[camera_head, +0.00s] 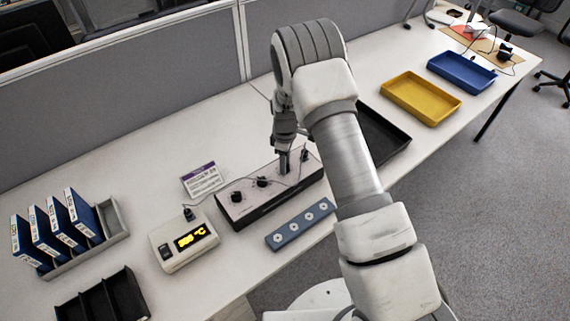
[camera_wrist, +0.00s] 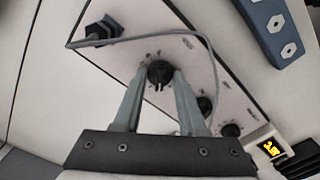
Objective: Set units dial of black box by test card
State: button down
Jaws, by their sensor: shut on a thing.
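The black box (camera_head: 262,206) with a pale top stands on the table in the middle of the head view. Its top shows dials in a row, and in the wrist view its pale face (camera_wrist: 160,30) fills the upper middle. My gripper (camera_head: 284,168) points down at the box's right part. In the wrist view my gripper (camera_wrist: 160,76) is shut on a black dial (camera_wrist: 159,71), one finger on each side. Two more dials (camera_wrist: 205,104) (camera_wrist: 230,130) lie beyond it. The scale labels are too small to read. The test card (camera_head: 203,179), white with a purple band, stands behind the box.
A plug with a cable (camera_wrist: 100,31) sits at the box's end. A meter with a yellow display (camera_head: 183,241) stands left of it. A blue-grey strip with sockets (camera_head: 300,224) lies in front. Blue binders (camera_head: 65,219), a yellow tray (camera_head: 421,97) and a blue tray (camera_head: 461,72) stand farther off.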

jog(key=m+b, duration=0.3)
jog(key=m, duration=0.2)
jog(key=shift+f, duration=0.1)
jog(key=m+b, duration=0.2)
jog(key=m, duration=0.3)
jog(key=shift+m, duration=0.4)
jog(key=m+b, duration=0.1)
jog(key=m, duration=0.4)
jog(key=shift+m, duration=0.3)
jog(key=m, duration=0.5)
jog(key=shift+m, duration=0.3)
jog(key=shift+c, duration=2.3)
grip_release()
jog(key=shift+r, duration=0.2)
